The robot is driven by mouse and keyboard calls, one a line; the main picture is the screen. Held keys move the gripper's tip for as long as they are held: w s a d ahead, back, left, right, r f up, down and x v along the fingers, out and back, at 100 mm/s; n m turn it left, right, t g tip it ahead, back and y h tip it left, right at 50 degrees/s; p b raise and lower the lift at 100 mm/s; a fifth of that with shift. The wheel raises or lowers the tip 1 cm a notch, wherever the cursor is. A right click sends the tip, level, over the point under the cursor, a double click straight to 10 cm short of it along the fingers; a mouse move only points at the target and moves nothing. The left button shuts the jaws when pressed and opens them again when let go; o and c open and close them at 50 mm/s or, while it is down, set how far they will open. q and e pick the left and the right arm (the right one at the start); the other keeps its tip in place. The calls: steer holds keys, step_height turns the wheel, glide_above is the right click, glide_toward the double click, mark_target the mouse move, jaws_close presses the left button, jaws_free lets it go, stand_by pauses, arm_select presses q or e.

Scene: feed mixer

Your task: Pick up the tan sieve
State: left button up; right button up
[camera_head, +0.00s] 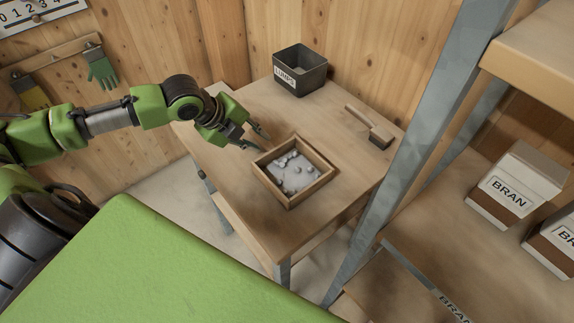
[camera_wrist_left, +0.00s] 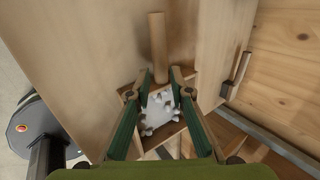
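The tan sieve (camera_head: 268,178) is a square wooden frame lying on the wooden table, with pale grey lumps inside. In the left wrist view the sieve (camera_wrist_left: 173,141) lies below the fingers, and a straight wooden handle (camera_wrist_left: 157,40) runs from it up the picture. In the head view my gripper hides that handle. My left gripper (camera_head: 260,141) is open at the sieve's left side. In the left wrist view the fingers of my left gripper (camera_wrist_left: 158,75) are apart, one on each side of the handle's lower part; I cannot tell whether they touch it. My right gripper is not in view.
A dark bin labelled LUMPS (camera_head: 301,75) stands at the table's back. A wooden brush (camera_head: 370,127) lies right of it. A metal post (camera_head: 430,110) and shelves with BRAN boxes (camera_head: 515,190) bound the right side. Bare table (camera_head: 250,205) shows left of the sieve.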

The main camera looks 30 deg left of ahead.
mark_target(267, 145)
arm_select(q)
steer(key=shift+x, duration=2.3)
steer(key=shift+s+d, duration=0.1)
steer(key=shift+d, duration=0.05)
steer(key=shift+c, duration=0.5)
jaws_close()
steer(key=shift+r, duration=0.15)
